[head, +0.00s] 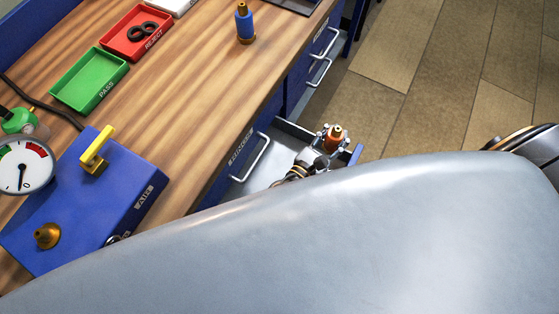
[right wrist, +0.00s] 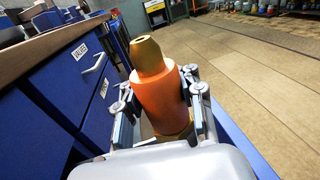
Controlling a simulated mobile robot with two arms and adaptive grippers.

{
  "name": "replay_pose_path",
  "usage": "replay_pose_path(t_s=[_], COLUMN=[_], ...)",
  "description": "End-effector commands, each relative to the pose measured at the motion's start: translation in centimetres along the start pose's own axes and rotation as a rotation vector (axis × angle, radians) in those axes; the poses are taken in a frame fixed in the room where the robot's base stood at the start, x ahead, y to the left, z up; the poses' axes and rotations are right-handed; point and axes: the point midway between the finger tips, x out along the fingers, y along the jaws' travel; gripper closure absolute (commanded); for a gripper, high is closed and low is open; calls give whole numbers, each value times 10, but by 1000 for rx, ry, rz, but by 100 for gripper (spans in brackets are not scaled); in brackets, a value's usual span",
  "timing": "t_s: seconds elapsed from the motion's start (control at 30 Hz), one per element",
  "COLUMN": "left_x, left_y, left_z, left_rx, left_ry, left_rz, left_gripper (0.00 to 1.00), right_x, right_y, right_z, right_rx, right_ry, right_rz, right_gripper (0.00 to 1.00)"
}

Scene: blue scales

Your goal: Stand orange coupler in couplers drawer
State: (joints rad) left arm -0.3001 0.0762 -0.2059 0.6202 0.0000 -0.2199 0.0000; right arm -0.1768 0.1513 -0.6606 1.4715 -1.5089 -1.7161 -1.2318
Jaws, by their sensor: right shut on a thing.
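The orange coupler (head: 333,138) has an orange body with a brass tip and stands about upright. My right gripper (head: 322,147) is shut on it; in the right wrist view its fingers (right wrist: 160,110) close on both sides of the coupler (right wrist: 157,97). In the head view the coupler shows over the outer end of an open drawer (head: 357,153) with a blue front and pale inside. I cannot tell how high above the drawer floor the coupler is. Most of the drawer is hidden by my arm, and its label is not readable. My left gripper is not in view.
On the wooden bench stand a blue coupler (head: 245,24), a red reject tray (head: 135,34) with dark rings, a green pass tray (head: 89,80) and a blue air box (head: 130,195) with a gauge (head: 22,167). Other drawers (head: 320,72) and open floor (head: 420,50) lie beyond.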

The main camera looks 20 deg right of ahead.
Motion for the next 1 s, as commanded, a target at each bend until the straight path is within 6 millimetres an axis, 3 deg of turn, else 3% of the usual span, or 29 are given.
replay_pose_path(t_s=[0.2, 0.47, 0.8, 1.0], left_x=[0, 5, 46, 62], left_y=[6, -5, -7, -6], left_z=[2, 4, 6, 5], left_rx=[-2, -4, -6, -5], left_ry=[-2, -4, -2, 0], left_rz=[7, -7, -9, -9], left_gripper=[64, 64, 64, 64], right_x=[-32, -40, -40, -40], right_y=[-10, -14, -14, -14], right_z=[-10, -20, -109, -143], right_rx=[4, -1, -3, -1], right_ry=[0, -1, -1, 0], right_rz=[-237, -285, -282, -283], right_gripper=[100, 100, 100, 100])
